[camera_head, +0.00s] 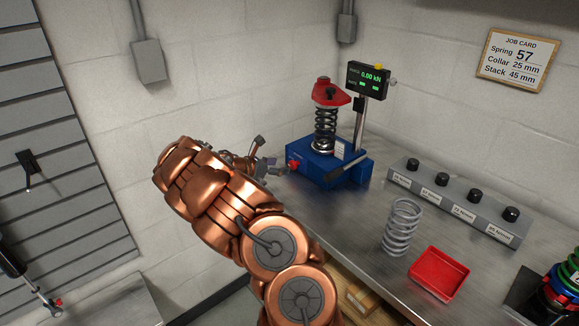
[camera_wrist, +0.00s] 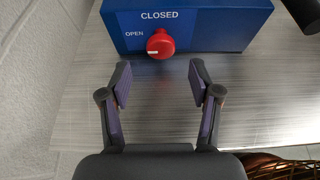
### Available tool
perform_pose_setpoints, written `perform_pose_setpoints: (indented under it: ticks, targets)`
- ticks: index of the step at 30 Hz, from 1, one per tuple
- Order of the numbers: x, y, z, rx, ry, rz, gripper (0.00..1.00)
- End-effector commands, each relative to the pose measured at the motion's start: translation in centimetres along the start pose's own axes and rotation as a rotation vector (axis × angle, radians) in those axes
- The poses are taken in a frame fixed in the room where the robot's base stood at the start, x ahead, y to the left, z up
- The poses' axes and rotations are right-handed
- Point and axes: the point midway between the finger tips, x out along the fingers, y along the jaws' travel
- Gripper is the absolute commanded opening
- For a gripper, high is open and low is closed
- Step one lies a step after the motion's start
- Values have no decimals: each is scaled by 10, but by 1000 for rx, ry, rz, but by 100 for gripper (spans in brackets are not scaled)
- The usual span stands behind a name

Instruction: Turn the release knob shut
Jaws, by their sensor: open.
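The red release knob (camera_wrist: 160,44) is on the front face of the blue dyno base (camera_wrist: 225,30). In the wrist view its white mark lies on the left side, toward the OPEN label, with CLOSED printed above. In the head view the knob (camera_head: 293,165) shows at the left end of the blue base (camera_head: 318,172). My gripper (camera_wrist: 160,80) is open and empty, its two fingers apart and short of the knob, roughly centred on it. In the head view my gripper (camera_head: 268,155) is just left of the knob, partly hidden by my arm.
A dark spring (camera_head: 325,130) stands under a red cap (camera_head: 330,93) on the dyno. A black lever (camera_head: 347,168) juts from its right front. A loose grey spring (camera_head: 401,228) and a red tray (camera_head: 438,274) stand farther right. Bench space before the knob is clear.

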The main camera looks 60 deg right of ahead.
Motion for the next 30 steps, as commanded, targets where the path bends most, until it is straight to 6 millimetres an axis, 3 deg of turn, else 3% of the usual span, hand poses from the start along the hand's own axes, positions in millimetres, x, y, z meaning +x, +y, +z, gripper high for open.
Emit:
perform_pose_setpoints:
  ticks: [12,27,30]
  targets:
    - [48,-1,0,1,2,-1,63]
    - [59,-1,-1,2,2,-1,63]
    - [59,-1,-1,2,2,-1,54]
